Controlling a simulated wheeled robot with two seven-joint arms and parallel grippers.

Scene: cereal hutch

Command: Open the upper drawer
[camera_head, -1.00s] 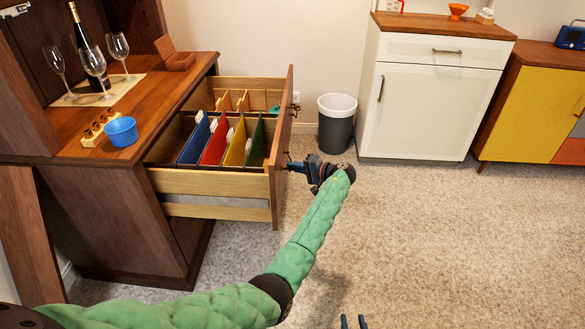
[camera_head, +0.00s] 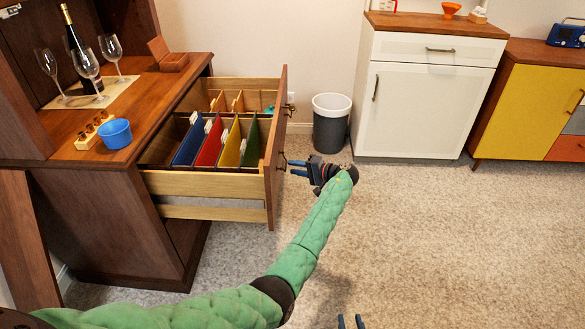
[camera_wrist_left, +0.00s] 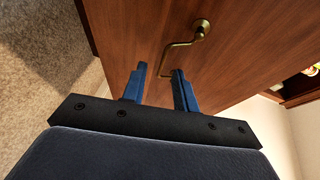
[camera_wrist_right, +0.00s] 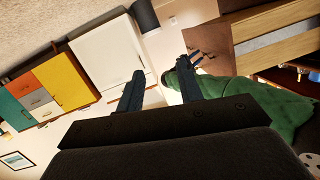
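The upper drawer (camera_head: 205,183) is pulled well out of the brown hutch. It holds upright blue, red, yellow and green folders. Its tall wooden front (camera_head: 276,150) faces right; the front also fills much of the left wrist view (camera_wrist_left: 240,50). A brass bar handle (camera_wrist_left: 184,45) is fixed on it. My left gripper (camera_head: 288,166) is at the drawer front by the handle. Its fingers (camera_wrist_left: 160,72) are apart, with the handle's lower end between or just beyond their tips; contact cannot be told. My right gripper (camera_head: 350,321) is open and empty over the carpet, low in the head view.
Wine glasses (camera_head: 86,66), a bottle (camera_head: 74,40) and a blue cup (camera_head: 116,134) stand on the hutch top. A grey bin (camera_head: 331,125) stands behind the drawer. A white cabinet (camera_head: 420,105) and a yellow-door cabinet (camera_head: 520,105) line the wall. The carpet at right is clear.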

